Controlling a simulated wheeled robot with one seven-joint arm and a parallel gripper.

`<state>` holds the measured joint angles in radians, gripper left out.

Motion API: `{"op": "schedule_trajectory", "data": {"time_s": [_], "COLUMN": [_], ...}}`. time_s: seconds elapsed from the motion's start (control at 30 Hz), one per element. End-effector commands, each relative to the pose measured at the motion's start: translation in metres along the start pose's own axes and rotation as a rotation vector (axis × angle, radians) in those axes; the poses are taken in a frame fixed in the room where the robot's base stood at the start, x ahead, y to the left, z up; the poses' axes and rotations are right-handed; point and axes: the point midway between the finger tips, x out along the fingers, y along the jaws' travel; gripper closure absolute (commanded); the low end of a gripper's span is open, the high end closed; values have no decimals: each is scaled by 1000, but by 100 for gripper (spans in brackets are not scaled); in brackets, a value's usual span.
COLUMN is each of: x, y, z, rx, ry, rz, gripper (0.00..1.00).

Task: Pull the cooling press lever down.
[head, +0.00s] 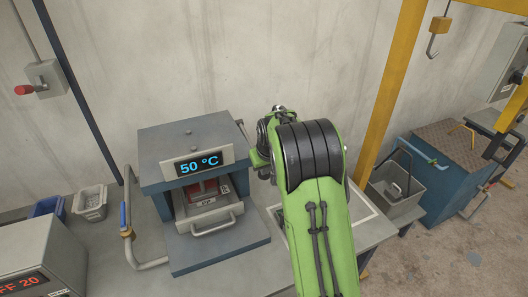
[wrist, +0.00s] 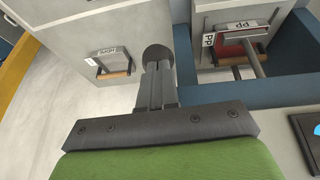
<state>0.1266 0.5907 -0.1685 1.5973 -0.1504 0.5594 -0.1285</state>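The cooling press (head: 190,150) is a blue-grey box on the bench, with a display reading 50 °C and a drawer (head: 208,212) below. A bent grey bar with a blue grip (head: 124,214) stands at its left front. A thin bar (head: 243,130) shows at its upper right edge; I cannot tell which one is the lever. My green arm covers the area right of the press and hides my gripper in the head view. In the wrist view, my gripper (wrist: 157,88) shows dark fingers close together, with a dark round shape at their far end. No lever is clearly between them.
A heater-like box reading FF 20 (head: 25,285) stands at front left. Small bins (head: 90,203) sit behind it. A yellow post (head: 392,85) rises right of my arm. The wrist view shows drawers labelled HDPE (wrist: 108,60) and PP (wrist: 235,45).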

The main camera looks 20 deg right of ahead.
Motion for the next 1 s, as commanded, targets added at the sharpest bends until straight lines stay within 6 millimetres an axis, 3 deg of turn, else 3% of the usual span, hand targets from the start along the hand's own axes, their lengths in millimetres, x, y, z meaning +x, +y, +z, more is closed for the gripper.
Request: {"op": "schedule_trajectory", "data": {"time_s": [0.13,0.23,0.43,0.7,0.83,1.0], "x": [6,-1,-50,-116,-132,-137], "y": [-1,-2,-4,-4,-4,-4], "z": [8,5,-13,1,3,4], "rx": [2,1,0,-1,-1,0], "ry": [-28,-26,-1,1,1,-1], "rz": [-5,-4,-1,-1,0,0], "gripper": [100,100,100,100,100,100]}}
